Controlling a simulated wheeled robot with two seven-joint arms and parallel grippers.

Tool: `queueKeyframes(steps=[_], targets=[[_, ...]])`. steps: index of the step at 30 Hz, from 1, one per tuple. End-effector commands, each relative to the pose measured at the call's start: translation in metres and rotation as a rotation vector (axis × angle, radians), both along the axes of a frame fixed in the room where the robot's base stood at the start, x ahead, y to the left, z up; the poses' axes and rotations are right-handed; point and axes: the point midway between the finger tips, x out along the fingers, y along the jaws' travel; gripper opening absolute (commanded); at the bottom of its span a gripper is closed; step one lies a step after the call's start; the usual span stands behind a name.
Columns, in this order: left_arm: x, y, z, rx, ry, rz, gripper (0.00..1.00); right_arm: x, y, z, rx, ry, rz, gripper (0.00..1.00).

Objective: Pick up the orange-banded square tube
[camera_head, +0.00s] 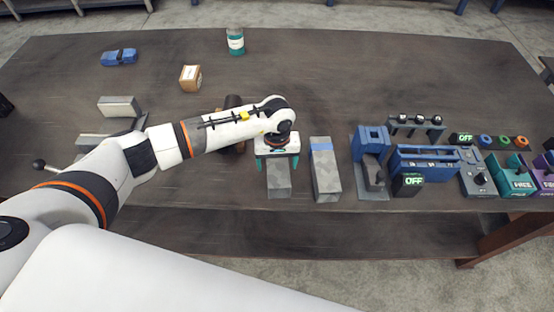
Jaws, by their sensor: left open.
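A grey square tube (279,184) lies on the table, its far part hidden under my left gripper. No orange band shows on its visible part, so I cannot tell whether it is the orange-banded one. My left gripper (277,164) points down over this tube, with its teal fingers apart, one on each side of it. I cannot tell whether the fingers touch it. A second grey square tube with a blue band (322,146) lies just to the right, apart from the gripper. My right gripper does not show.
A cardboard box (190,78), a teal-labelled can (236,43) and a blue item (119,57) stand farther back. The back middle is clear.

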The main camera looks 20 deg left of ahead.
Motion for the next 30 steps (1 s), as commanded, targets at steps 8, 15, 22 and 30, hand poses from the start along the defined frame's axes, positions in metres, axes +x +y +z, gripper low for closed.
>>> queueKeyframes(steps=[8,15,22,30], targets=[[0.0000,0.0003,-0.0071,0.000,-0.001,-0.001,0.80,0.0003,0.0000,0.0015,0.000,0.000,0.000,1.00],[0.0000,0.0002,-0.0067,0.000,-0.001,0.000,0.46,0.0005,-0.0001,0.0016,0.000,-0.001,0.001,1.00],[0.0008,-0.0001,-0.0054,-0.001,-0.003,0.000,0.15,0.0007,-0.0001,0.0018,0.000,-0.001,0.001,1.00],[0.0018,-0.0006,0.0007,-0.003,-0.006,-0.001,0.15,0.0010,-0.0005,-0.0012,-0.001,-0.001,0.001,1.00]])
